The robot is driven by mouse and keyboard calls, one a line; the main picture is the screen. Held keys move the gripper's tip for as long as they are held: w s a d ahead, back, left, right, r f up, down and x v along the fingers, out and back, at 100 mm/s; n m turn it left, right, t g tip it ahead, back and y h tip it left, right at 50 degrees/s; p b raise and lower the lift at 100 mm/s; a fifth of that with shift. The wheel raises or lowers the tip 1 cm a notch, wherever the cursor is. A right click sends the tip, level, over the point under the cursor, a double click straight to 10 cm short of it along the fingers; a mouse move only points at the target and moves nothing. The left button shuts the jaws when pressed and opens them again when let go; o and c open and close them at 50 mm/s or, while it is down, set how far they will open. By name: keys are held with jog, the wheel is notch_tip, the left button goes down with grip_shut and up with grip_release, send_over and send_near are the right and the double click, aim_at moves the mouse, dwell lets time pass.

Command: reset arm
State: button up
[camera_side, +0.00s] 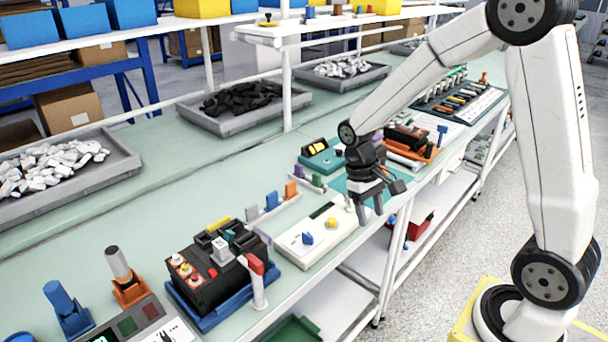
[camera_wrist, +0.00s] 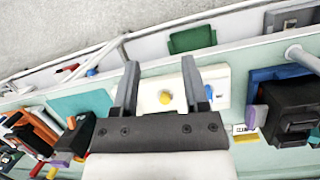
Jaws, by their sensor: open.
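My gripper (camera_side: 370,211) is open and empty, fingers pointing down, above the front part of the bench beside the white test box (camera_side: 296,247). The box has a yellow button (camera_side: 332,223), a blue knob (camera_side: 308,238) and a dark display slot. In the wrist view my open gripper (camera_wrist: 160,64) shows its two fingers apart, with the yellow button (camera_wrist: 165,97) appearing between them and the blue knob (camera_wrist: 208,92) just right of the right finger. No contact is visible. My forearm and gripper partly cover the teal mat (camera_side: 340,183).
A black battery-like unit (camera_side: 190,291) on a blue base stands left of the box, with a red-topped white lever (camera_side: 257,282) beside it. Coloured clips (camera_side: 271,201) stand behind. An orange tray unit (camera_side: 432,153) lies beyond the gripper. The bench's front edge is close.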

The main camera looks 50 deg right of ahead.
jog(key=s+a+n+t, duration=0.2)
jog(key=s+a+t, duration=0.2)
jog(key=a+t, duration=0.2)
jog(key=shift+f, duration=0.3)
jog(key=shift+a, duration=0.1)
dwell(0.7)
